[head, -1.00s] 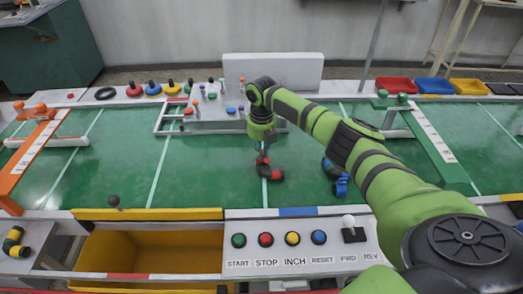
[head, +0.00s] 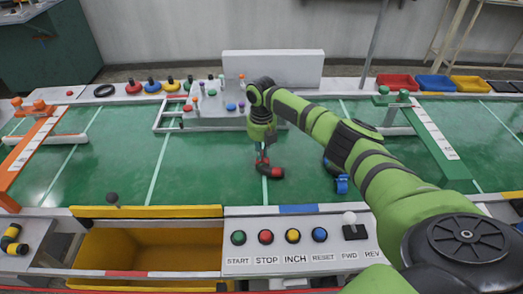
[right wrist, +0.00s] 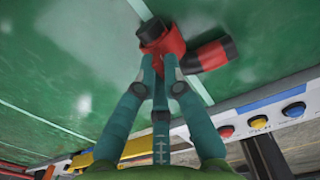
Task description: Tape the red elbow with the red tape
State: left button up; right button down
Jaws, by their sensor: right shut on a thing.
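The red elbow (head: 272,171) with black ends is on the green belt near the middle of the head view. In the right wrist view the red elbow (right wrist: 165,45) lies at my fingertips. My right gripper (right wrist: 158,70) is shut on it from above, and it also shows in the head view (head: 262,150). The red, blue and yellow rounds with dark tops stand on the back rail; the red one (head: 133,89) may be the red tape, but it is too small to be sure. My left gripper is out of view.
A blue elbow (head: 342,185) lies partly behind my right arm. A grey fixture (head: 215,105) with coloured knobs stands behind the gripper. A button panel (head: 300,262) and a yellow bin (head: 150,247) line the front. The belt left of the gripper is clear.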

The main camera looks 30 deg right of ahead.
jog(key=c, duration=1.3)
grip_release()
jog(key=shift+o, duration=0.2)
jog(key=shift+r, duration=0.1)
